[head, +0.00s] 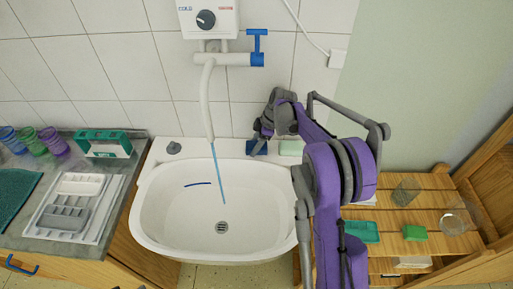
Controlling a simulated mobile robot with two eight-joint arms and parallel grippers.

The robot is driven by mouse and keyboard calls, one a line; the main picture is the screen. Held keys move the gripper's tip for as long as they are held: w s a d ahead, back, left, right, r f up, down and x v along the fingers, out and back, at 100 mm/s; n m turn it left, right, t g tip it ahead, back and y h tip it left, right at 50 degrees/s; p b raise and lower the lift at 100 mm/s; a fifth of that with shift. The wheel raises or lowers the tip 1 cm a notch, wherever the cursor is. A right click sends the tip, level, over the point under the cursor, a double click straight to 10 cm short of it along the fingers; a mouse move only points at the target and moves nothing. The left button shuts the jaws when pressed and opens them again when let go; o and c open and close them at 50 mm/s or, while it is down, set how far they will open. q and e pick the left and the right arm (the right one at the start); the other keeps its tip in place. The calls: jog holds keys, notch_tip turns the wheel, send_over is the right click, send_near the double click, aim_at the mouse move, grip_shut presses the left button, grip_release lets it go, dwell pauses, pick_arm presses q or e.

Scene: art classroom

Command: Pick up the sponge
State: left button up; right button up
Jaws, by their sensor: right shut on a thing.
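My right gripper (264,132) is at the back rim of the sink, right of the tap spout. It is shut on a small dark blue block (257,148), which looks like the sponge. The gripper partly hides the block, and I cannot tell whether it still touches the rim. My left gripper is not in view.
The white sink (160,205) has a blue stream (217,172) falling into it from the white spout (208,95). A pale green block (291,147) lies right of the gripper. The wooden shelf (425,182) holds a green block (414,232), teal tray (361,232) and glass jars.

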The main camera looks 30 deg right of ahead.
jog(key=shift+c, duration=1.3)
jog(key=shift+r, duration=0.15)
jog(key=shift+s+a+r, duration=0.1)
jog(key=shift+s+r, duration=0.05)
jog(key=shift+r, duration=0.05)
jog(key=r, duration=0.6)
jog(key=shift+s+a+r, duration=0.15)
jog(key=shift+s+r, duration=0.1)
jog(key=shift+r, duration=0.05)
jog(key=s+a, duration=0.5)
jog(key=s, duration=0.3)
jog(key=s+a+b, duration=0.1)
jog(key=s+a, duration=0.4)
jog(key=s, duration=0.3)
jog(key=shift+s+b, duration=0.15)
jog(key=shift+b, duration=0.15)
jog(key=shift+f, duration=0.1)
